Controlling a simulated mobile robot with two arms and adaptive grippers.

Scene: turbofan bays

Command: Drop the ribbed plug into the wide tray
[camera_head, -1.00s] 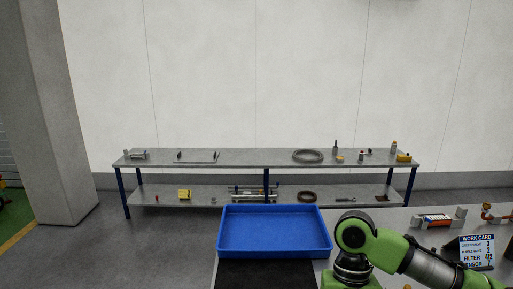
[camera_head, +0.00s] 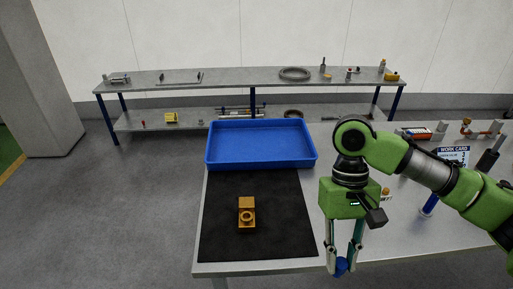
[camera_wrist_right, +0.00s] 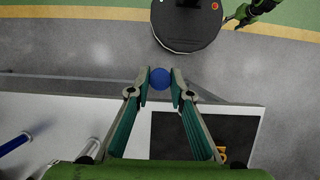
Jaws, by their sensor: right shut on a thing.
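The wide tray (camera_head: 262,162) is blue, shallow and empty, at the back of the table beyond the dark mat. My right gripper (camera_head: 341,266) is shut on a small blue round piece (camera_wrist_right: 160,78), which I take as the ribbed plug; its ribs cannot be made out. In the head view the gripper points down near the table's front edge, in front of and to the right of the tray. In the wrist view the piece sits between the fingertips. My left gripper is outside the head view; a green and dark arm part shows at the wrist view's top right.
A yellow-brown block with a round opening (camera_head: 246,214) sits on the dark mat (camera_head: 280,215). A work card (camera_head: 453,154), a red-and-white part (camera_head: 416,133) and several fittings stand at the right. A grey shelf (camera_head: 220,78) is behind.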

